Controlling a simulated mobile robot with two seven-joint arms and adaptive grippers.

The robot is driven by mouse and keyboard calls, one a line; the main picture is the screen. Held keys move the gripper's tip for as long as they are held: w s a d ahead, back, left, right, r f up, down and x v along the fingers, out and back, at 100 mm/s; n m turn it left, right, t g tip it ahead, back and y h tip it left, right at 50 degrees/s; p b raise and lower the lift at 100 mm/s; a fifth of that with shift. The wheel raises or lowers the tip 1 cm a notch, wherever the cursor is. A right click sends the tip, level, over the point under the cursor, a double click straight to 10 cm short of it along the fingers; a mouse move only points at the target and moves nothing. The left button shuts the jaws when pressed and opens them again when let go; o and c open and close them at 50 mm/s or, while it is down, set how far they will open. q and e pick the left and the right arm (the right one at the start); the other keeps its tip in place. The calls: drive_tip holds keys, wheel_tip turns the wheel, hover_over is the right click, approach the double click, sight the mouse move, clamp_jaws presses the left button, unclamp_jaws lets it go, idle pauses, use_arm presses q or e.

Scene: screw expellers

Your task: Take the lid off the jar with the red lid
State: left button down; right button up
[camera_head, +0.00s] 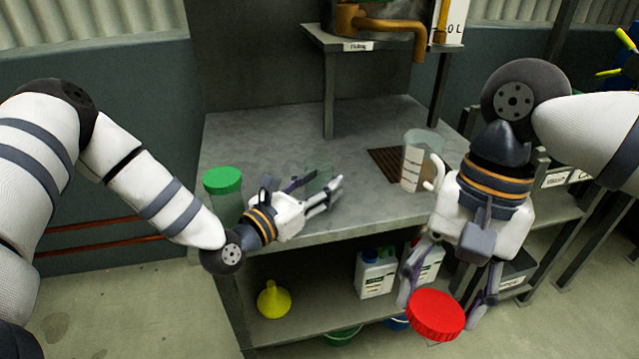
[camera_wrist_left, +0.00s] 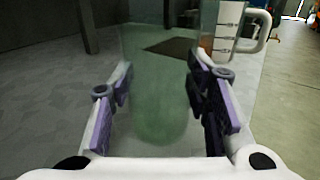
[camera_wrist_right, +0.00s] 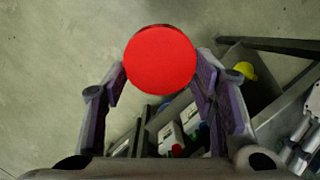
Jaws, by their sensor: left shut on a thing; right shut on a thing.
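The red lid (camera_head: 437,314) is off any jar and is held between the fingers of my right gripper (camera_head: 441,297), in front of the table's front edge and above the floor. It also fills the space between the fingertips in the right wrist view (camera_wrist_right: 160,61). My left gripper (camera_head: 321,194) is shut on a clear greenish glass jar (camera_head: 320,176) standing on the table. In the left wrist view the jar (camera_wrist_left: 158,100) sits between both finger pads.
A jar with a green lid (camera_head: 222,180) stands behind my left wrist. A clear measuring jug (camera_head: 421,160) stands by a dark mat (camera_head: 388,166). A yellow funnel (camera_head: 273,299) and white canisters (camera_head: 375,272) are on the lower shelf. The table's middle back (camera_head: 270,125) is clear.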

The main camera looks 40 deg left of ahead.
sight(437, 306)
use_arm(q)
drive_tip(key=c, duration=0.9)
unclamp_jaws()
drive_tip(key=shift+o, duration=0.2)
drive_tip(key=shift+r, duration=0.35)
use_arm(e)
drive_tip(key=shift+r, duration=0.35)
use_arm(q)
drive_tip(key=s, duration=0.3)
drive_tip(key=s+p, duration=0.1)
drive_tip(key=s, duration=0.3)
drive_tip(key=s+a, duration=0.1)
drive_tip(key=s, duration=0.3)
drive_tip(key=shift+s+f+p, duration=0.1)
drive_tip(key=shift+s+p, duration=0.1)
drive_tip(key=shift+p, duration=0.2)
use_arm(e)
drive_tip(key=v, duration=0.2)
drive_tip(key=shift+s+r, duration=0.15)
drive_tip(key=shift+r, duration=0.2)
use_arm(q)
drive_tip(key=shift+s+f, duration=0.1)
drive_tip(key=shift+s, duration=0.2)
